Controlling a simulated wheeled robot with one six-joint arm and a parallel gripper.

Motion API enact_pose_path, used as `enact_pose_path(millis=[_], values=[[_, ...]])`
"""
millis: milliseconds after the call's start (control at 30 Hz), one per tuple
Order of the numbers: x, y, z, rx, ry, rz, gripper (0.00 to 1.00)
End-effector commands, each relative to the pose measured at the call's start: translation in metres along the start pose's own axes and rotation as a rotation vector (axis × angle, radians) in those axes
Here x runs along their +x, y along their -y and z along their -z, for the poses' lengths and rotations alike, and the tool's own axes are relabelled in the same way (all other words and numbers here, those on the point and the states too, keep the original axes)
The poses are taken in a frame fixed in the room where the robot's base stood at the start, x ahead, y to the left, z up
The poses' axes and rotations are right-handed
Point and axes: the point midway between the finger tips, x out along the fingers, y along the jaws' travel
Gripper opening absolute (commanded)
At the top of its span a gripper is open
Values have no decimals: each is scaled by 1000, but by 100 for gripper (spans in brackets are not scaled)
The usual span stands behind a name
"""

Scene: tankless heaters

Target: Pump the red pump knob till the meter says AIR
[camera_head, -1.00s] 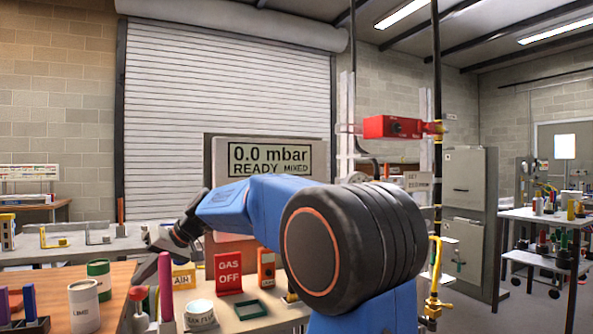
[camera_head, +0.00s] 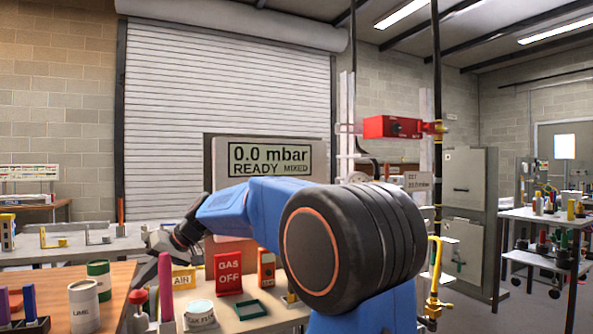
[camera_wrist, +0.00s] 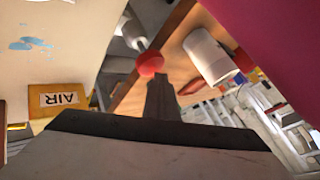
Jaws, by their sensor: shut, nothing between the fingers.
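The red pump knob (camera_head: 138,297) is a round ball on an upright pump at the lower left of the head view. It also shows in the wrist view (camera_wrist: 149,64), just beyond the fingertips. My gripper (camera_head: 143,281) is shut and empty, pointing down close above the knob; whether it touches cannot be told. Its dark fingers show in the wrist view (camera_wrist: 161,90). The meter (camera_head: 268,161) reads "0.0 mbar READY MIXED". The lower part of the meter panel is hidden behind my blue arm.
A magenta upright rod (camera_head: 165,288) stands close right of the knob. A yellow AIR tag (camera_head: 183,278), a red GAS OFF sign (camera_head: 229,273), a leak fluid pot (camera_head: 199,313) and a green frame (camera_head: 250,310) are nearby. A LIME can (camera_head: 84,307) stands at left.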

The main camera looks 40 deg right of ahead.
Motion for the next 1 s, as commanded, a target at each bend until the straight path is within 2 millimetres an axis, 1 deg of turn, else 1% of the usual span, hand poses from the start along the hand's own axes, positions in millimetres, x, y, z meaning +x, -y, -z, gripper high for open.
enact_pose_path(millis=[300, 633, 1000], values=[[1, -1, -1, 1, 2, 0, 0], [-6, 4, 5, 1, 1, -1, 0], [-9, 6, 7, 0, 0, 0, 0]])
